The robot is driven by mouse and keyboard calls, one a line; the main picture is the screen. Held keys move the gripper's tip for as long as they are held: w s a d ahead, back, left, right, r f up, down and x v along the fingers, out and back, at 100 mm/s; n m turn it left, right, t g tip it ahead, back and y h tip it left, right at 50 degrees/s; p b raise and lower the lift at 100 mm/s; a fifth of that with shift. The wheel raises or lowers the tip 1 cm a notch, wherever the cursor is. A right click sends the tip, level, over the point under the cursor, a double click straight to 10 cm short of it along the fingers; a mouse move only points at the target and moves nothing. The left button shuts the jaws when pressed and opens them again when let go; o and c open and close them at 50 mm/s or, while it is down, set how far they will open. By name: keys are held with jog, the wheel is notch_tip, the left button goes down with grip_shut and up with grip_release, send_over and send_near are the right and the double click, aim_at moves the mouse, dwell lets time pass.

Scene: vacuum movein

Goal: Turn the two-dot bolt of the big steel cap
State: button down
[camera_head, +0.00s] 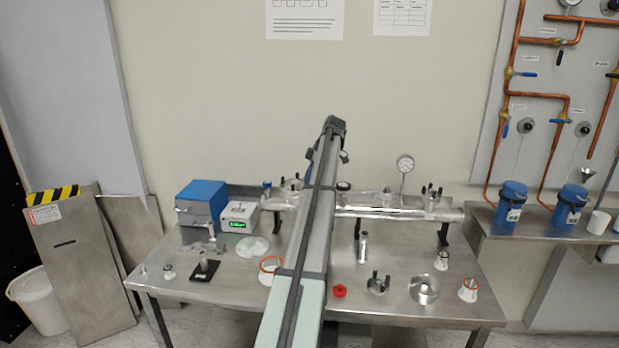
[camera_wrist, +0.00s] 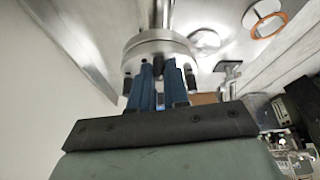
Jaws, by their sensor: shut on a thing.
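In the wrist view, a big round steel cap (camera_wrist: 157,45) sits at the end of a steel tube (camera_wrist: 163,14), with bolts around its rim. My gripper (camera_wrist: 160,70) has its blue fingers up against the cap, shut on a bolt there. The fingers mostly hide this bolt, and no dot marks can be made out. Another bolt (camera_wrist: 190,79) shows to the right of the fingers. In the head view my arm covers the middle of the steel pipe (camera_head: 400,212), and the gripper and its grasp are hidden.
The steel bench (camera_head: 210,277) carries a blue box (camera_head: 201,201), a white meter (camera_head: 239,216), a red knob (camera_head: 340,291), a steel ring (camera_head: 424,289) and several small fittings. A gauge (camera_head: 405,164) stands above the pipe. Copper pipes (camera_head: 508,90) and blue canisters (camera_head: 511,201) are at the right.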

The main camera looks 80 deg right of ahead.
jog(key=c, duration=1.1)
grip_release()
jog(key=v, duration=1.4)
jog(key=shift+a+f, duration=0.1)
